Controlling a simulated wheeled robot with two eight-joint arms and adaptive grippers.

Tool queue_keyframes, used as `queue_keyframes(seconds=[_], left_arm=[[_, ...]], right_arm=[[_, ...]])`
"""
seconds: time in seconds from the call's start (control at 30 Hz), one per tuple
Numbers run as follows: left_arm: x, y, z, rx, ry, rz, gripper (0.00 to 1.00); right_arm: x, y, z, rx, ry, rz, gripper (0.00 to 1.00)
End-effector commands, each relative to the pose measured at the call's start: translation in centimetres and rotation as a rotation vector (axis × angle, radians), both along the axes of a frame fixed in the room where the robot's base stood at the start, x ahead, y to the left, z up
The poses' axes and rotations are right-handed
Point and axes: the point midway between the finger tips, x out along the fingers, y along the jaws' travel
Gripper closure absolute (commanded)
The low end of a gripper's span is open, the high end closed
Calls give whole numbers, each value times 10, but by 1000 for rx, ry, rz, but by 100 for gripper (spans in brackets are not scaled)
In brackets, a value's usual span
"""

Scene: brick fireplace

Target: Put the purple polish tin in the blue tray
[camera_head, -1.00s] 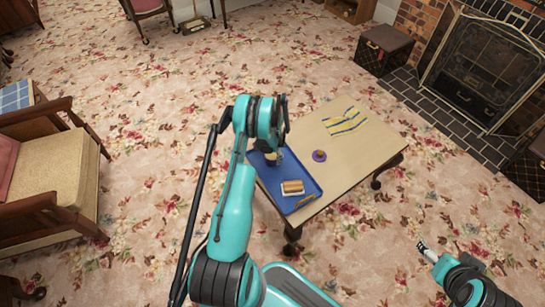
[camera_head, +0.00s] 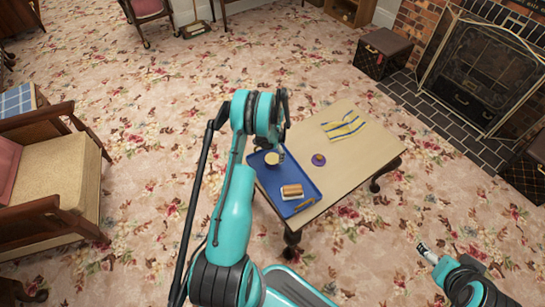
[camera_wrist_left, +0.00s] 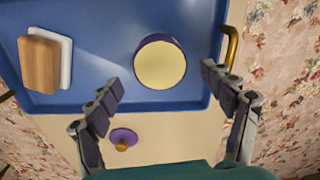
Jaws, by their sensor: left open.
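The purple polish tin (camera_wrist_left: 161,62), round with a dark purple side and cream top, stands upright inside the blue tray (camera_wrist_left: 100,20), near its gold handle (camera_wrist_left: 231,45). In the head view the tin (camera_head: 271,158) shows at the far end of the blue tray (camera_head: 272,187), just below my left gripper (camera_head: 279,147). In the left wrist view my left gripper (camera_wrist_left: 165,92) is open, its fingers apart on either side and clear of the tin. My right gripper (camera_head: 427,250) is off the table at the lower right; its fingers are too small to judge.
A wooden block on a white pad (camera_wrist_left: 45,65) lies in the tray's other end. A purple disc with a knob (camera_head: 318,160) and a yellow-and-blue striped cloth (camera_head: 345,126) lie on the table (camera_head: 360,150). An armchair (camera_head: 50,180) stands left.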

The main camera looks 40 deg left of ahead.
Motion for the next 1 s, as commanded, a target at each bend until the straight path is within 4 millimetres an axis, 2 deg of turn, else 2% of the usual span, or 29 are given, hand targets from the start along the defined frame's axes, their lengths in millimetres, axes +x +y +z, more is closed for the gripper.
queue_keyframes(seconds=[0.03,0.1,0.2,0.43,0.53,0.57,0.77,0.9,1.0], left_arm=[[0,-1,16,0,0,0,18],[0,-1,31,0,0,0,18],[0,-1,47,0,0,0,18],[1,-4,72,2,-4,1,18],[6,-15,99,11,-25,3,18],[8,-20,111,14,-35,5,18],[11,-73,215,43,-133,30,18],[-4,-116,280,52,-212,49,18],[-23,-147,319,51,-268,62,18]], right_arm=[[0,0,8,0,0,0,25],[0,0,13,0,0,0,25],[0,0,18,0,0,0,25],[0,0,23,0,0,0,25],[0,0,23,0,0,0,25],[0,0,23,0,0,0,25],[0,0,22,0,0,0,25],[0,0,22,0,0,0,25],[0,0,22,0,0,0,25]])
